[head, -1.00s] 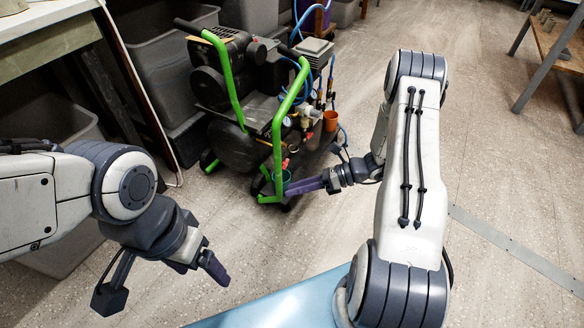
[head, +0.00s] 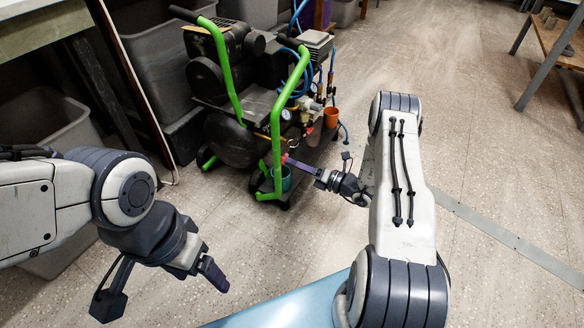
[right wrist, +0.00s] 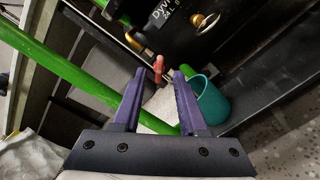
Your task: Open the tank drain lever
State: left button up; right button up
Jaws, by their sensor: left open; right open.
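The compressor (head: 235,95) with green tube handles stands on the floor ahead of me. A small red lever (right wrist: 158,66) shows low on it in the right wrist view; in the head view only a small red spot (head: 284,158) is visible there. My right gripper (right wrist: 161,73) is open, its purple fingers pointing at the lever, which appears between and just beyond the fingertips. I cannot tell if they touch. My right gripper also shows in the head view (head: 291,162), beside the near green tube. My left gripper (head: 162,293) is open and empty, away from the compressor.
A teal cup (right wrist: 212,100) sits just right of my right fingers; it also shows in the head view (head: 285,178). Green tubes (right wrist: 65,68) run close on the left. An orange cup (head: 331,117) is higher up.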

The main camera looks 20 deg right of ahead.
jog(key=shift+w+a, duration=0.45)
jog(key=shift+w, duration=0.1)
grip_shut()
